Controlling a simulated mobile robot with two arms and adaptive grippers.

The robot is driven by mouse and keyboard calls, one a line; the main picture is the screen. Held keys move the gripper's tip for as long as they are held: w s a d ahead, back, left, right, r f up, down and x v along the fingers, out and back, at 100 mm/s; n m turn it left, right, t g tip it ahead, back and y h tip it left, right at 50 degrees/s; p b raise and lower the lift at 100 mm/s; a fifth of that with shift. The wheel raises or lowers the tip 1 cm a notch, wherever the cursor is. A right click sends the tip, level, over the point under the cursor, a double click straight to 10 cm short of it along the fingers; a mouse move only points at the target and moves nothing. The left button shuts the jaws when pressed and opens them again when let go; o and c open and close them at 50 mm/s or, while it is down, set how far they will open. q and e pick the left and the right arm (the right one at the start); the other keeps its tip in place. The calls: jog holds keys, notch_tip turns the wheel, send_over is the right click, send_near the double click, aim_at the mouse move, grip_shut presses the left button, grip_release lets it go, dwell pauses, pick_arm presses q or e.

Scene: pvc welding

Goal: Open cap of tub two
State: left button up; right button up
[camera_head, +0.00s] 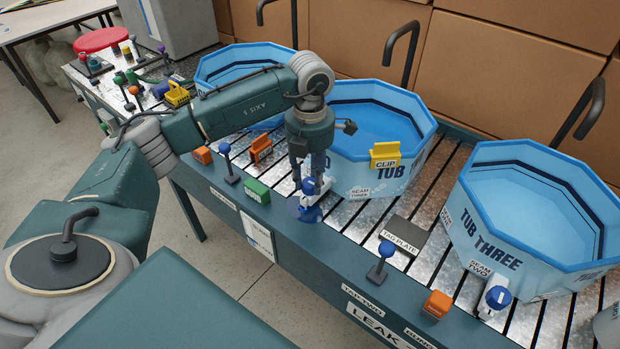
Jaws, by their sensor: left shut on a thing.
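My left gripper (309,183) comes down from above at this spot and is shut on the blue cap. The fingertips partly hide the cap, so I cannot tell whether it has turned. My right gripper is not in view.
Tub three (538,214) stands at the right, and another blue tub (240,62) at the left behind my arm. Black spouts rise behind the tubs. Blue-knobbed pegs (386,249), an orange block (437,304) and a green block (257,191) line the slatted bench's front.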

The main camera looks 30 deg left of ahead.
aim_at(310, 182)
pick_arm(q)
jog(key=shift+r+n, duration=0.1)
jog(key=shift+n, duration=0.4)
jog(key=o, duration=1.2)
notch_tip(310, 182, up, 12)
dwell(0.4)
